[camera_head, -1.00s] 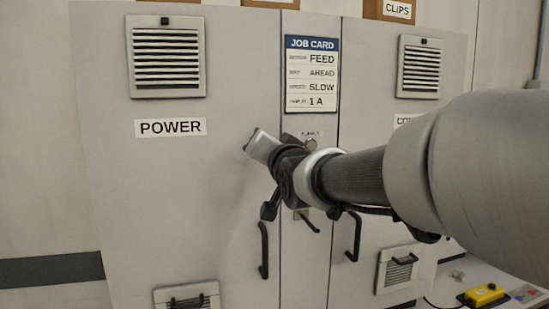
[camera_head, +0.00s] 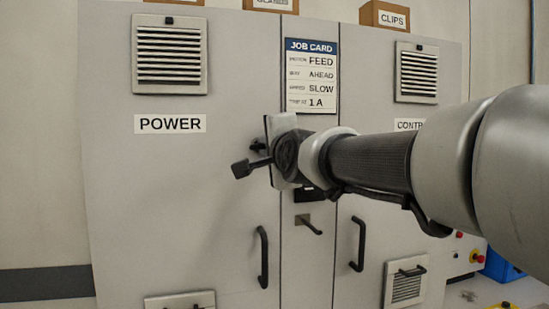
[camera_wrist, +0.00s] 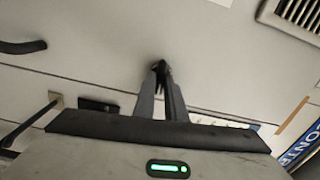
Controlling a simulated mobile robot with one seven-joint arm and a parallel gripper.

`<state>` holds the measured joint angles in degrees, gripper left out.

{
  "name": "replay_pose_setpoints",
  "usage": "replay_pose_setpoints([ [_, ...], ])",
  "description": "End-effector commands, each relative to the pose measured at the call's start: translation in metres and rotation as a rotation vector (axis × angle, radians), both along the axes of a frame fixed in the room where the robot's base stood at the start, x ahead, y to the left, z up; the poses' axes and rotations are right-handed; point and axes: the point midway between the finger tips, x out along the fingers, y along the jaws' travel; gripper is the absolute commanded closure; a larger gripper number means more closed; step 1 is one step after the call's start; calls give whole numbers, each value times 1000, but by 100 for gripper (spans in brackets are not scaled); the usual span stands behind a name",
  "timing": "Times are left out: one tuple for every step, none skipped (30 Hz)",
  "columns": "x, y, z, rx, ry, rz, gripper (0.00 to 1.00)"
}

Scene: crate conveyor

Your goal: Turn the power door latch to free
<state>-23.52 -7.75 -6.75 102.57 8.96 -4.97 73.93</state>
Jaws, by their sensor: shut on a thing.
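The power door (camera_head: 180,210) is the grey left door of the cabinet, marked by a POWER label (camera_head: 170,124). It looks closed. My gripper (camera_wrist: 160,80) is at the door's right edge, with its fingers brought together on the dark power door latch (camera_wrist: 158,66). Only a small dark end of the latch shows between the fingertips, so its angle cannot be read.
A black door handle (camera_head: 263,256) is below my gripper, and another handle (camera_head: 358,243) is on the right door. The middle panel holds a job card (camera_head: 312,76) and a small lever (camera_head: 309,225). A CLIPS box (camera_head: 385,17) is on top of the cabinet.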

Motion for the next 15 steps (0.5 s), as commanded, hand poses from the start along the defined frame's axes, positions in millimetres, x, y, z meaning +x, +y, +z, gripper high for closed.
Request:
replay_pose_setpoints([
  [0, 0, -3, 21, 6, 0, 100],
  [0, 0, -3, 34, 10, 0, 100],
  [0, 0, -2, 47, 13, 0, 100],
  [0, 0, -2, 57, 15, 0, 100],
  [0, 0, -2, 66, 18, 0, 100],
  [0, 0, -2, 75, 21, 0, 100],
  [0, 0, -1, 81, 23, 0, 100],
  [0, 0, -1, 86, 25, 0, 100],
  [0, 0, -1, 93, 27, 0, 100],
  [0, 0, -1, 97, 29, 0, 100],
  [0, 0, -1, 100, 30, 0, 100],
  [0, 0, -1, 102, 30, 0, 100],
  [0, 0, -1, 104, 31, 0, 100],
  [0, 0, -1, 104, 31, 0, 100],
  [0, 0, -1, 105, 31, 0, 100],
])
